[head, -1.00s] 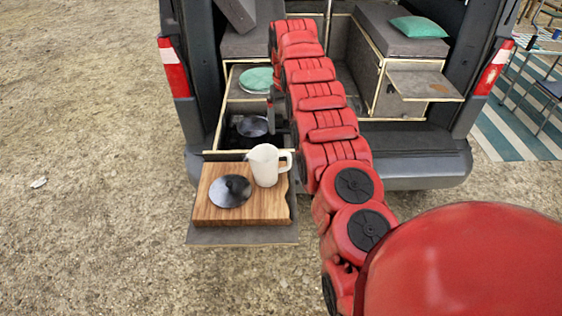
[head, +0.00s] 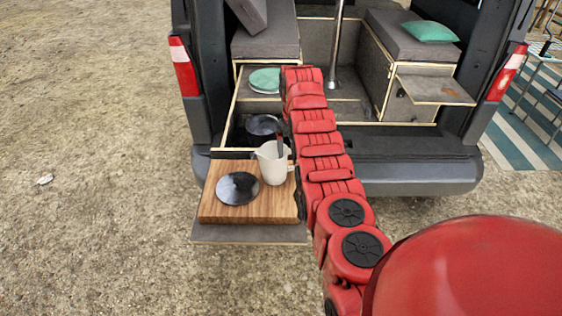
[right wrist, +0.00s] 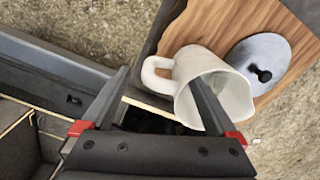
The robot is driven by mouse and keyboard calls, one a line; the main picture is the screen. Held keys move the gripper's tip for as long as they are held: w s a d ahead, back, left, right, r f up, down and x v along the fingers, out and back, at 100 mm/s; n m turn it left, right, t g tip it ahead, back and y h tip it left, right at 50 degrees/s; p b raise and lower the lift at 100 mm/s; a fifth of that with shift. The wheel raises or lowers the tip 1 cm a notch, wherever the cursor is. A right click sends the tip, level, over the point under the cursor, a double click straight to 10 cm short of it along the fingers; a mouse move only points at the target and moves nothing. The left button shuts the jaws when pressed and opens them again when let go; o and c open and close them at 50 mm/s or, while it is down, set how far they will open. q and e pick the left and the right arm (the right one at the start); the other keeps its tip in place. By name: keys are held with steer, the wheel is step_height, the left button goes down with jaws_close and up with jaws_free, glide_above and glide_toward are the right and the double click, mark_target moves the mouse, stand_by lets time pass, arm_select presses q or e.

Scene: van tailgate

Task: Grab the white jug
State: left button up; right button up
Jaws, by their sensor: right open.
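The white jug (head: 271,166) stands upright on the wooden board (head: 222,210), at its back right. In the right wrist view the jug (right wrist: 229,98) shows its open mouth and its handle, which points left. My right gripper (head: 281,146) is at the jug's rim, mostly hidden behind my red arm. In the right wrist view the right gripper (right wrist: 161,76) is open. Its right finger overlaps the jug's mouth and its left finger is left of the jug, below the handle. I cannot tell whether a finger touches the jug. My left gripper is not in view.
A round lid with a black knob (head: 238,188) lies on the board, left of the jug. Behind is an open drawer with a dark pot (head: 262,126) and green plates (head: 265,80). The van's bumper (head: 420,175) is to the right.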

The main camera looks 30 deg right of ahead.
steer(key=p, duration=0.1)
steer(key=f+p, duration=0.1)
steer(key=shift+s+f+p, duration=0.2)
steer(key=shift+f+p, duration=0.05)
steer(key=shift+p, duration=0.05)
steer(key=shift+f, duration=1.05)
steer(key=shift+w+f, duration=0.1)
steer(key=shift+f, duration=0.3)
jaws_close()
